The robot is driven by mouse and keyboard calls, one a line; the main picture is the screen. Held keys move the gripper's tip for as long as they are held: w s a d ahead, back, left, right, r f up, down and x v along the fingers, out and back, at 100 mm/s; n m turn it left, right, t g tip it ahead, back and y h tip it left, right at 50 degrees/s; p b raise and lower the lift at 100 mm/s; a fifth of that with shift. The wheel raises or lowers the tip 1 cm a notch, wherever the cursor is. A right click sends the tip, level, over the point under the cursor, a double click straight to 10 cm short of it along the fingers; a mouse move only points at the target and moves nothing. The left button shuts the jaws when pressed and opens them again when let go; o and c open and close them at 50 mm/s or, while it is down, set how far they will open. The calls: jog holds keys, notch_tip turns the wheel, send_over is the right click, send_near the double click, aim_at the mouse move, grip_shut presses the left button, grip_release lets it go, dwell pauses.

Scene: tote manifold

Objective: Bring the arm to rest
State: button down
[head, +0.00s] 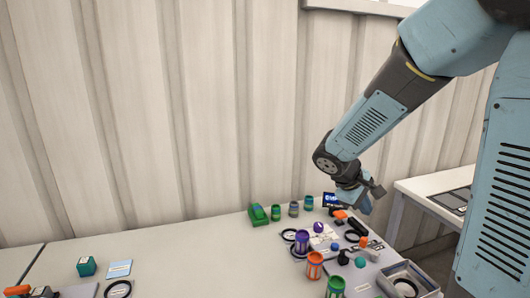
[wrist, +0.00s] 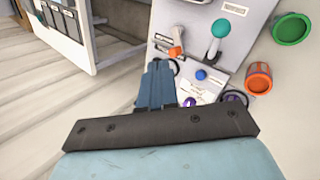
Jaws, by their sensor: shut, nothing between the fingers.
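My blue arm reaches down from the upper right in the head view. My gripper (head: 369,197) hangs above the right part of the table (head: 180,240), over a group of small items, apart from them as far as I can tell. In the wrist view my gripper (wrist: 158,68) points away from the camera, its blue fingers together with nothing between them. The fingertips are small in the head view and partly hidden by the wrist.
Near my gripper stand a purple cup (head: 302,242), an orange cup (head: 314,266), a green cup (head: 335,287) and a green box (head: 258,215). A grey tray (head: 425,283) lies at the right. A white side table (head: 440,190) stands behind. The table's middle is clear.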

jog(key=s+a+r+m+t+y, duration=0.1)
jog(key=s+r+m+y, duration=0.2)
jog(key=s+r, duration=0.3)
jog(key=s+a+r+m+t+y, duration=0.2)
jog(key=s+r, duration=0.4)
jog(key=s, duration=0.6)
jog(key=shift+s+a+r+m+y, duration=0.15)
jog(key=shift+s+r+m+y, duration=0.4)
jog(key=shift+m, duration=0.75)
jog(key=shift+w+f, duration=0.15)
jog(key=shift+w, duration=0.05)
